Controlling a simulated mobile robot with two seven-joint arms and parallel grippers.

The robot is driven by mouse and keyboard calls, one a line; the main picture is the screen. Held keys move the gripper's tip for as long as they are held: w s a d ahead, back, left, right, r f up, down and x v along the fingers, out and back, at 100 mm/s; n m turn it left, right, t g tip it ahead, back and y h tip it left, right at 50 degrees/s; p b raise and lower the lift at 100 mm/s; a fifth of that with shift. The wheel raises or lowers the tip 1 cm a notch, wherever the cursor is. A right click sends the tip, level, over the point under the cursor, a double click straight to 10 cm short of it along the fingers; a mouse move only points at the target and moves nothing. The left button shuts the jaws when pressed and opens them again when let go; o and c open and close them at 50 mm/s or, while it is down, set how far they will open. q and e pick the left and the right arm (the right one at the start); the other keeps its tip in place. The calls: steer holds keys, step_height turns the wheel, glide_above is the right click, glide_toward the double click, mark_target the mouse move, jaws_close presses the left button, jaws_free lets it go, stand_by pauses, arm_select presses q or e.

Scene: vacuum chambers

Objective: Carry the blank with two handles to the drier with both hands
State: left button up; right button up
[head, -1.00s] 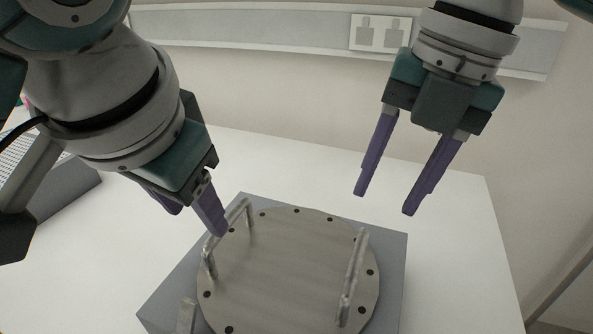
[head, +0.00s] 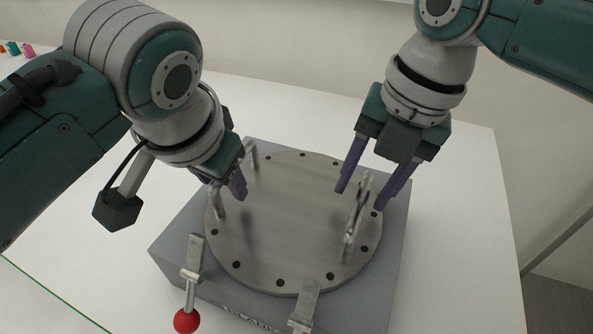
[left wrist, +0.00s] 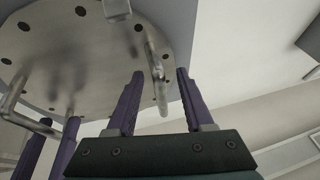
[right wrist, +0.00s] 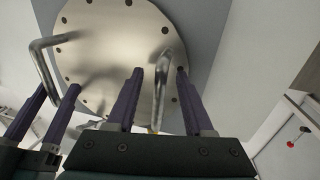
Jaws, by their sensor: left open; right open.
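The blank is a round grey metal plate (head: 290,225) with bolt holes round its rim and two upright bar handles. It lies flat on a grey block (head: 180,250). My left gripper (head: 236,190) is open at the left handle (head: 219,204); in the left wrist view that handle (left wrist: 154,62) shows between its spread fingers. My right gripper (head: 361,197) is open over the right handle (head: 350,232); in the right wrist view that handle (right wrist: 159,85) stands between its fingers. Neither grips. I cannot make out the drier.
A metal clamp (head: 194,258) with a red ball knob (head: 186,320) stands at the block's front left. A second clamp (head: 305,305) is at the front edge. The white table (head: 455,200) is clear to the right. Small coloured things (head: 15,48) lie far left.

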arm_select(q)
jaws_close()
arm_select(e)
jaws_close()
arm_select(q)
steer(key=shift+w, duration=0.1)
stand_by(1.2)
